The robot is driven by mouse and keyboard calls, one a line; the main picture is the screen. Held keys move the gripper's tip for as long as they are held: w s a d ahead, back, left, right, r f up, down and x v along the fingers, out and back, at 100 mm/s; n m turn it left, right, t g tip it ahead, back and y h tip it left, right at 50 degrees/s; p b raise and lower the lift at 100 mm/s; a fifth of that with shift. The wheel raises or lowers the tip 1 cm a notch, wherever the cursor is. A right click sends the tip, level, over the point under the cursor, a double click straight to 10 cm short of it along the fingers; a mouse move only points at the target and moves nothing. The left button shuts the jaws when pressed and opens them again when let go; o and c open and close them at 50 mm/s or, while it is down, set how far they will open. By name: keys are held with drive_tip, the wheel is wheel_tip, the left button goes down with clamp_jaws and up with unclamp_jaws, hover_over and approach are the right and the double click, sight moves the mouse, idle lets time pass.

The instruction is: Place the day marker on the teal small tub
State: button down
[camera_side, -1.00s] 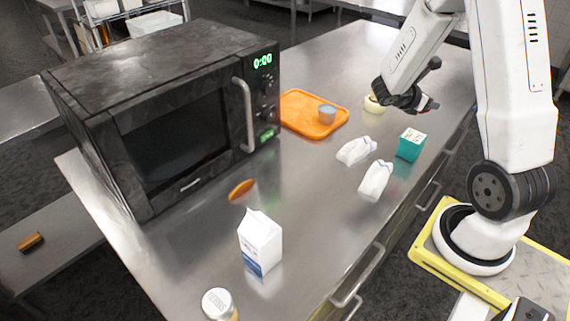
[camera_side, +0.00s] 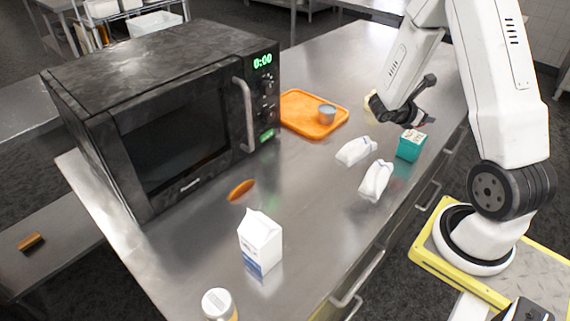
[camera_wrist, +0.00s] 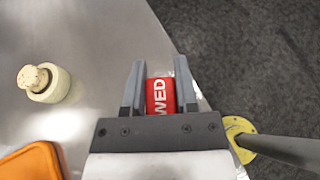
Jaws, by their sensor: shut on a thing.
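The day marker (camera_wrist: 160,96) is a red piece with white letters reading WED, seen in the wrist view between the two grey fingers. My gripper (camera_wrist: 159,80) is shut on it. In the side view my gripper (camera_side: 423,119) is just above and slightly right of the teal small tub (camera_side: 409,149), close to it. The tub stands upright near the counter's right edge, with a pale top. I cannot tell whether the marker touches the tub. The tub does not show in the wrist view.
Two white crumpled packets (camera_side: 356,151) (camera_side: 375,181) lie left of the tub. A cream pot (camera_wrist: 50,85) stands behind my gripper. An orange tray (camera_side: 300,112) holds a small grey cup (camera_side: 327,114). A milk carton (camera_side: 260,243) and black microwave (camera_side: 170,120) stand farther left.

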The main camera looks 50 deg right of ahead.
sight(418, 134)
drive_tip(key=shift+f, duration=0.15)
drive_tip(key=shift+f, duration=1.65)
drive_tip(key=shift+f, duration=0.15)
drive_tip(key=shift+c, duration=1.9)
unclamp_jaws()
drive_tip(key=shift+a+r, duration=0.1)
drive_tip(key=shift+r, duration=0.15)
drive_tip(key=v, duration=1.1)
drive_tip(key=shift+w+a, duration=0.25)
drive_tip(key=shift+a, duration=0.05)
drive_tip(key=shift+r, duration=0.1)
